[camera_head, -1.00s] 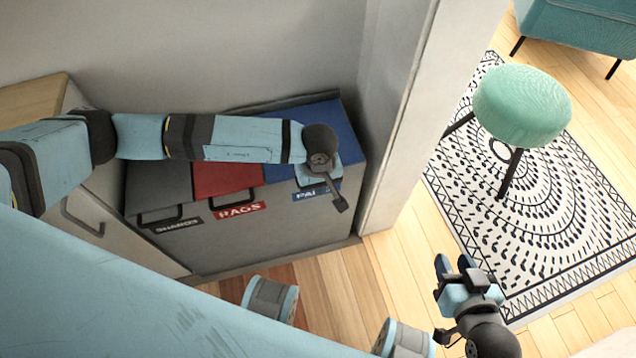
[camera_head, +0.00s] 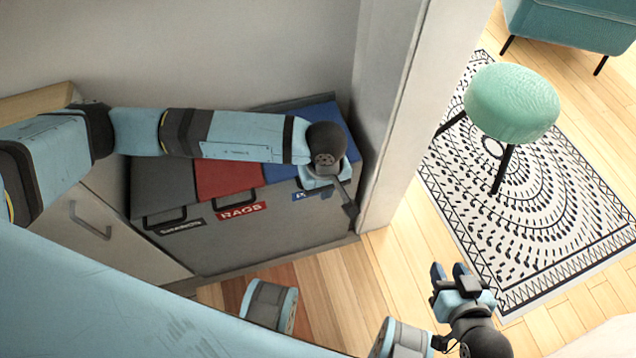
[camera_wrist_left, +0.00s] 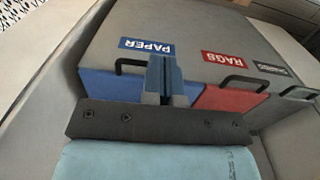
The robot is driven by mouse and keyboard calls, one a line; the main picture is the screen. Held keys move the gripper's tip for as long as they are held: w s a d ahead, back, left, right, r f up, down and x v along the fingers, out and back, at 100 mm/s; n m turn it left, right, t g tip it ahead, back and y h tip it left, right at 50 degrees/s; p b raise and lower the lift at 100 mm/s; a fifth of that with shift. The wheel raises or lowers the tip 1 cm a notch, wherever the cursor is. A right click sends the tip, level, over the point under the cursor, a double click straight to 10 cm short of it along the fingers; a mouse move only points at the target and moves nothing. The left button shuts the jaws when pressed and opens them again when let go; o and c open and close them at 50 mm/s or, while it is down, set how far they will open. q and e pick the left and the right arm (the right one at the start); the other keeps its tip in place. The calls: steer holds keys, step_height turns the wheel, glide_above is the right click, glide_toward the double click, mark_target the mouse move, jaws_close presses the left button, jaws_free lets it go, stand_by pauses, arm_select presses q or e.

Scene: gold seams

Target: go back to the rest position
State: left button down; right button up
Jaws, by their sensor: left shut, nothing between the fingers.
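My left gripper (camera_head: 350,210) hangs in front of the right end of the bin cabinet (camera_head: 260,235). In the left wrist view its blue fingers (camera_wrist_left: 164,75) are together and empty, over the cabinet's edge near the PAPER label (camera_wrist_left: 147,47). My left arm stretches across above the bin lids. My right gripper (camera_head: 449,273) is over the wood floor at the lower right, its two fingers apart with nothing between them.
The cabinet has a grey lid (camera_head: 163,190), a red lid (camera_head: 225,178) marked RAGS and a blue lid (camera_head: 330,125). A wall edge (camera_head: 395,130) stands to its right. A green stool (camera_head: 512,102) stands on a patterned rug (camera_head: 560,200).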

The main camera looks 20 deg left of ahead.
arm_select(q)
steer(key=s+d+r, duration=0.2)
steer(key=r, duration=0.1)
steer(key=shift+s, duration=0.4)
arm_select(e)
steer(key=shift+w+r, duration=0.3)
